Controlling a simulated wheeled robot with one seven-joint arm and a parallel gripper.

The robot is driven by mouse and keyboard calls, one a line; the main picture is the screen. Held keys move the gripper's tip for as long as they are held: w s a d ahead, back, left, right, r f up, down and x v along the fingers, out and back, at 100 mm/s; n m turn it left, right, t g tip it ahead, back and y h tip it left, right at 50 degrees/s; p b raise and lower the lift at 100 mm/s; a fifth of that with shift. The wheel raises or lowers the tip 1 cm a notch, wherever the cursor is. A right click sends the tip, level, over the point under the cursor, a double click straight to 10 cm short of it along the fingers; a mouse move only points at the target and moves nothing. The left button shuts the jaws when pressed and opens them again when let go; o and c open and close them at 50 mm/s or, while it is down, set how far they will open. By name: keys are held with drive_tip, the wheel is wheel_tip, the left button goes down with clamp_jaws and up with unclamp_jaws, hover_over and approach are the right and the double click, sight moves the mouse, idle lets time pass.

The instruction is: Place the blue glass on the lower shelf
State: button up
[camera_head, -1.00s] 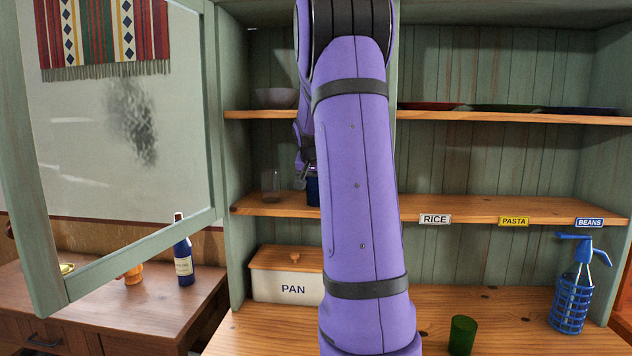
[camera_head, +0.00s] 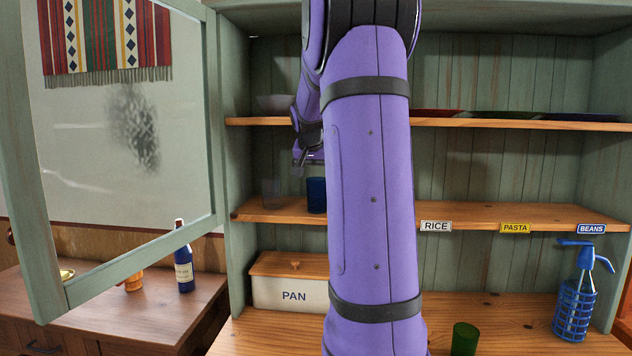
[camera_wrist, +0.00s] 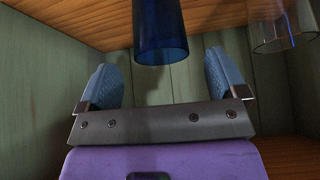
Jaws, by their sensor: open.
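The blue glass (camera_head: 316,195) stands upright on the lower shelf (camera_head: 280,209), just left of my arm in the head view. A clear glass (camera_head: 271,193) stands to its left. My gripper (camera_head: 307,158) is above the blue glass, partly hidden behind my arm. In the wrist view, which appears upside down, my gripper (camera_wrist: 161,82) has its two blue fingers wide apart with nothing held between them. There the blue glass (camera_wrist: 160,30) shows beyond the fingertips, in line with the gap. The clear glass (camera_wrist: 283,25) is off to one side.
The upper shelf (camera_head: 560,126) holds a bowl (camera_head: 277,104) and several plates. The shelf stretch above the RICE (camera_head: 436,226) and PASTA labels looks clear. Below are a PAN box (camera_head: 290,290), a green glass (camera_head: 464,339) and a blue siphon bottle (camera_head: 575,300). An open cabinet door (camera_head: 120,180) stands left.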

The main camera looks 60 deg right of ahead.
drive_tip(key=s+a+r+n+t+y, duration=0.1)
drive_tip(key=s+a+n+y, duration=0.15)
drive_tip(key=a, duration=1.15)
drive_tip(key=s+a+n+t+y, duration=0.15)
drive_tip(key=a+n, duration=0.25)
drive_tip(key=a, duration=1)
drive_tip(key=s+a+f+n+y, duration=0.1)
drive_tip(key=s+a+f+n, duration=0.2)
drive_tip(key=s+a, duration=0.4)
drive_tip(key=s+a+f+n+y, duration=0.1)
drive_tip(key=s+a+f+n, duration=0.2)
drive_tip(key=s+a, duration=0.3)
drive_tip(key=a, duration=0.3)
drive_tip(key=shift+s+f+n, duration=0.3)
drive_tip(key=shift+s+n, duration=0.05)
drive_tip(key=shift+s, duration=0.05)
